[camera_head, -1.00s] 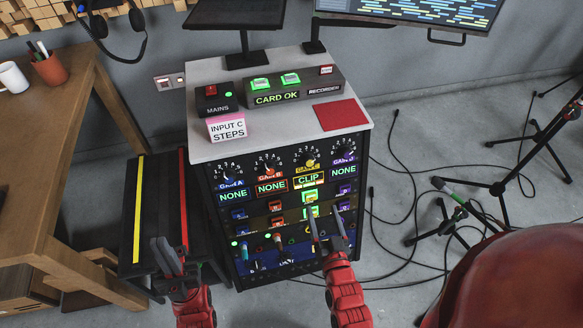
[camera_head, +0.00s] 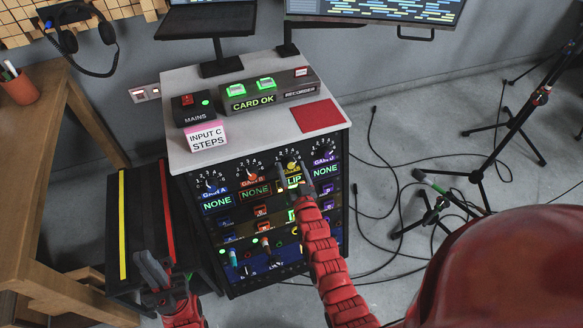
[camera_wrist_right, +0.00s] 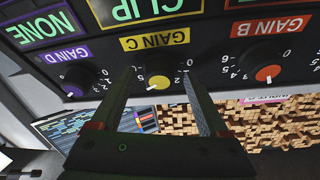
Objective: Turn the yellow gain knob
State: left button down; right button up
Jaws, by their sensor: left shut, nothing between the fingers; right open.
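The yellow gain knob (camera_head: 291,167) is on the upper row of the rack's front panel, under the grey top. In the right wrist view the yellow knob (camera_wrist_right: 158,83), by the yellow GAIN C label (camera_wrist_right: 155,40), shows between my right gripper's fingers. My right gripper (camera_wrist_right: 160,88) is open, with one finger on each side of the knob's line of sight; I cannot tell whether it touches. In the head view my right gripper (camera_head: 296,186) is in front of the CLIP display (camera_head: 293,181). My left gripper (camera_head: 155,270) is shut and empty, low left of the rack.
The orange GAIN B knob (camera_wrist_right: 268,73) and purple GAIN D knob (camera_wrist_right: 77,80) flank the yellow one. The INPUT C STEPS card (camera_head: 206,135) stands on the rack top (camera_head: 265,130). A wooden desk (camera_head: 85,120) is at left; cables and stands (camera_head: 480,175) at right.

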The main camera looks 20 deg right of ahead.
jog(key=shift+w, duration=0.35)
jog(key=shift+c, duration=0.2)
grip_shut()
jog(key=shift+f, duration=0.1)
jog(key=shift+d+f+n+y+b, duration=0.1)
jog(key=shift+n+y+b, duration=0.65)
jog(key=shift+n, duration=0.65)
jog(key=shift+d+n+y+b, duration=0.1)
jog(key=shift+n+y+b, duration=0.65)
jog(key=shift+n, duration=1.55)
